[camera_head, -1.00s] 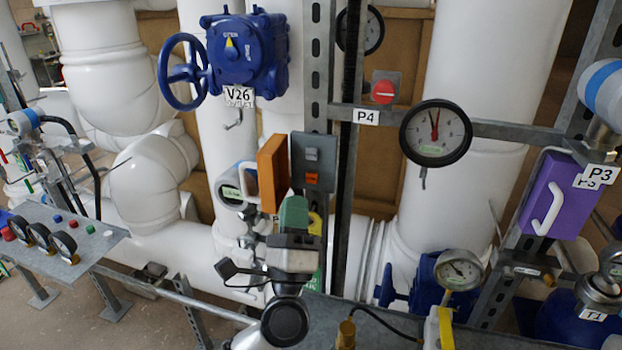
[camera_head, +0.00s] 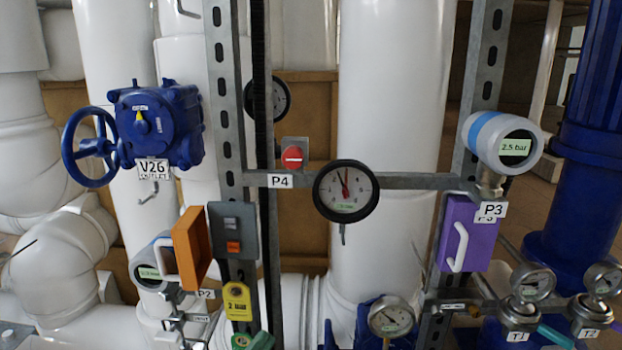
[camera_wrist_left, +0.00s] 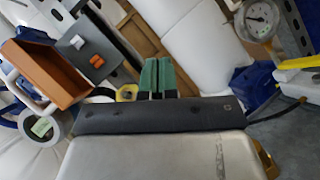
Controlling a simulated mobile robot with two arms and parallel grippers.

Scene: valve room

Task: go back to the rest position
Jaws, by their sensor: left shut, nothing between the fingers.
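My left gripper (camera_head: 262,342) barely shows at the bottom edge of the head view, only its green fingertips, below the yellow tag. In the left wrist view its two green fingers (camera_wrist_left: 157,76) are together, with nothing between them. The rest of the left arm is out of the head view. My right gripper is in neither view.
An open orange box (camera_head: 190,247) and a grey switch box (camera_head: 233,232) hang above the left gripper. A yellow tag (camera_head: 237,302) hangs near the fingertips. Blue valve V26 (camera_head: 155,125), the P4 gauge (camera_head: 346,191) and a purple box (camera_head: 467,235) are farther around.

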